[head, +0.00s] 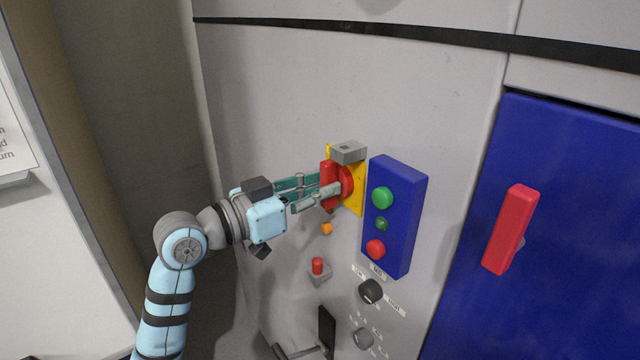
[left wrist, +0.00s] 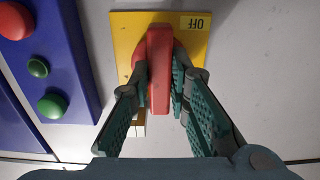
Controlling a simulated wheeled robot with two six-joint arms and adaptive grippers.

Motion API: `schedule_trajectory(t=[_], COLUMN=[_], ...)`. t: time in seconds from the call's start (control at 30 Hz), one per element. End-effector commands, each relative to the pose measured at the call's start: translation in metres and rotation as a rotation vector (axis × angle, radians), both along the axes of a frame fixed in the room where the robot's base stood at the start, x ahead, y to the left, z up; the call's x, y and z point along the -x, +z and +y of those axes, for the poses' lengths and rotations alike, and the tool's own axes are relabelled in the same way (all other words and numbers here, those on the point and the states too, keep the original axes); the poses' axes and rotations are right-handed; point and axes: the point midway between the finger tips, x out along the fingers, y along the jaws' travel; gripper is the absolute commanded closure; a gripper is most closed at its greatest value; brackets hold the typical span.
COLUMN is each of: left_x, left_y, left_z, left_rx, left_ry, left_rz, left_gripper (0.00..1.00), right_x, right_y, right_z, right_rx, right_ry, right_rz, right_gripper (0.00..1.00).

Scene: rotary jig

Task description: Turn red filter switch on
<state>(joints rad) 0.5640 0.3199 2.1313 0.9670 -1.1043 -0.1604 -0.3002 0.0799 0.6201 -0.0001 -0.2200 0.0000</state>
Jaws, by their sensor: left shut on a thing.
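The red switch (head: 328,180) sits on a yellow plate (head: 359,196) on the grey machine panel. In the left wrist view the red switch handle (left wrist: 160,60) stands out from the yellow plate (left wrist: 124,40), which carries an upside-down "OFF" label (left wrist: 195,23). My left gripper (head: 326,192) comes in from the left and is shut on the red handle. In the left wrist view its fingers (left wrist: 160,98) lie on both sides of the handle. The part of the plate behind the handle is hidden. My right gripper is in neither view.
A blue button box (head: 408,225) with green and red buttons stands out just right of the plate. A blue door (head: 580,220) with a red handle (head: 510,229) is at the right.

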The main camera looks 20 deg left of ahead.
Motion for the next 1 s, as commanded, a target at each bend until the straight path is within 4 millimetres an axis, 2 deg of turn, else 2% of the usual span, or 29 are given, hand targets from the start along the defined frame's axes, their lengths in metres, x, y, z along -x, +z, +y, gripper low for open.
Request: schedule_trajectory(t=[0.2, 0.23, 0.33, 0.67, 0.77, 1.0], left_x=[0.0, 0.0, 0.0, 0.002, 0.011, 0.046], left_y=[-0.002, -0.002, -0.001, -0.001, -0.001, -0.003], left_z=[0.0, 0.0, 0.0, 0.002, 0.011, 0.041], left_rx=[0.001, 0.001, 0.001, -0.001, -0.005, -0.008], left_ry=[-0.001, -0.001, -0.001, 0.001, 0.004, 0.005], left_rz=[0.005, 0.005, 0.003, 0.001, 0.0, 0.003], left_gripper=[1.0, 0.8, 0.64, 0.63, 0.63, 0.63], right_x=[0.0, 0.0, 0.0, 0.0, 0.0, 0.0], right_y=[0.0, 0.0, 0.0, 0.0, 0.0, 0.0], right_z=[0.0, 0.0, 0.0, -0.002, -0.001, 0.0], right_rx=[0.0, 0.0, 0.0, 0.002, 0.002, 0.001], right_ry=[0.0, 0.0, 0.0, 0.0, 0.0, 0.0], right_rz=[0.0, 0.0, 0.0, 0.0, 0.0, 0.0], right_gripper=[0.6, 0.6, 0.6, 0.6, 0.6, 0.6])
